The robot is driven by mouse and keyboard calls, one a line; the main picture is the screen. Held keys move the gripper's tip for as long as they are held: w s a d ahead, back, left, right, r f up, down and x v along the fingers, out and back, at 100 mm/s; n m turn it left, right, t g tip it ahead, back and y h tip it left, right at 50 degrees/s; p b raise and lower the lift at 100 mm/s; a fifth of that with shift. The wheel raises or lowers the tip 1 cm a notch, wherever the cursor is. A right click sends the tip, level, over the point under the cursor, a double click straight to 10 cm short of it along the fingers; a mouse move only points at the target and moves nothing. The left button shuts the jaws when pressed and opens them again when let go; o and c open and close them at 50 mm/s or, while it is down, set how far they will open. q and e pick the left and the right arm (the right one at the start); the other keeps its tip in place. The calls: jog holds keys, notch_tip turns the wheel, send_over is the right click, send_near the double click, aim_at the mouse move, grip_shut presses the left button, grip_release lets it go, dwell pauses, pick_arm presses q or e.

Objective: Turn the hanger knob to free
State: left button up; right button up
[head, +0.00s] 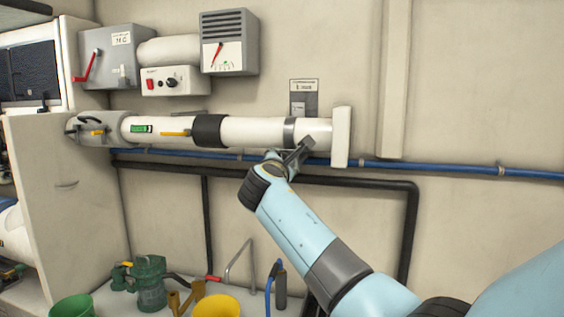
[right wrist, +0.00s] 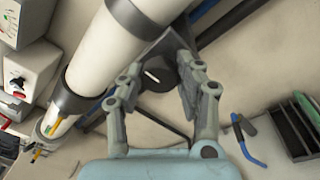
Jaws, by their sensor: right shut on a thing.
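The hanger knob (right wrist: 160,78) is a dark round disc with a short white line, slightly tilted, in the right wrist view. It sits on a dark grey hanger bracket (right wrist: 163,47) beside the white pipe. My right gripper (right wrist: 185,80) has its fingers on both sides of the knob and is shut on it. In the head view my right gripper (head: 284,160) is just under the white pipe (head: 255,132), near its grey band (head: 289,132); there it hides the knob. My left gripper is not in view.
A labelled plate (head: 304,97) is on the wall above the pipe. A blue pipe (head: 410,166) and a black pipe (head: 360,183) run below. A green bucket (head: 74,308), a yellow bucket (head: 216,306) and a green pump (head: 150,285) stand low at left.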

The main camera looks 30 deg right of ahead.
jog(key=o, duration=1.1)
jog(key=shift+o, duration=0.2)
jog(key=v, duration=0.7)
jog(key=shift+s+a, duration=0.2)
jog(key=shift+a, duration=0.05)
